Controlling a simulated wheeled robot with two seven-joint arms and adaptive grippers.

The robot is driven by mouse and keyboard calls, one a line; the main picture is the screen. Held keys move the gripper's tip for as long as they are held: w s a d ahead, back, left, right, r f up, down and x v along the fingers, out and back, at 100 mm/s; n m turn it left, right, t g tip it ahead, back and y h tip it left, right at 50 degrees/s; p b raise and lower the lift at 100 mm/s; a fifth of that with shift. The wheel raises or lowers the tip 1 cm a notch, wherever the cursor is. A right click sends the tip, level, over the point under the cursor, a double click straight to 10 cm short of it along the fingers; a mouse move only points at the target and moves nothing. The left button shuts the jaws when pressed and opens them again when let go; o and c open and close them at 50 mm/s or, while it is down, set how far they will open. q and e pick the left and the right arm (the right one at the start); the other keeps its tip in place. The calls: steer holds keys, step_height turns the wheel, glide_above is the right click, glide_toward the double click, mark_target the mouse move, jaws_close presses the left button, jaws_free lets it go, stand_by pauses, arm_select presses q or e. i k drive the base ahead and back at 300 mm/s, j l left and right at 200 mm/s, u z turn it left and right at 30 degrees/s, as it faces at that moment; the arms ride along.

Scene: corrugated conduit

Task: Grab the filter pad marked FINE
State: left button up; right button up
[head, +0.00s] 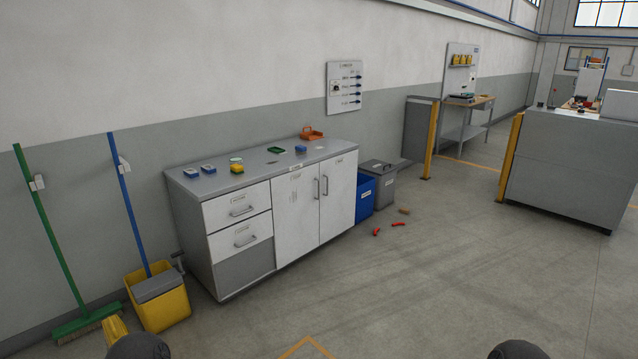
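Several small pad-like blocks lie on the grey top of a cabinet (248,176). Two blue ones with pale tops, a first blue block (190,173) and a second blue block (208,169), lie at the left end. A yellow and green block (237,169) lies right of them. A flat green piece (276,150) and another blue block (301,150) lie farther right. Any marking is too small to read, so I cannot tell which is the FINE pad. Neither of my grippers shows; only dark rounded parts, probably mine, show at the bottom edge.
An orange tray (312,134) sits at the cabinet top's back. A yellow bucket (160,304), a green broom (52,245) and a blue-handled mop (130,205) stand left. A blue bin (365,199), a grey bin (384,186) and red pieces (398,224) are right.

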mark_target(191, 173)
steer(key=i+l+z, duration=0.3)
steer(key=i, duration=0.15)
steer(key=i+z, duration=0.3)
steer(key=i, duration=0.15)
steer(key=i+j+u, duration=0.1)
steer(key=i+u, duration=0.7)
steer(key=i+l+u, duration=0.2)
steer(key=i+u, duration=0.2)
steer(key=i+j+u, duration=0.2)
steer(key=i, duration=0.45)
steer(key=i+j+u, duration=0.15)
steer(key=i+j, duration=0.15)
steer(key=i, duration=0.35)
steer(key=i+j+u, duration=0.2)
steer(key=i, duration=0.5)
steer(key=i+j, duration=0.25)
steer(key=i+z, duration=0.05)
steer(key=i, duration=0.05)
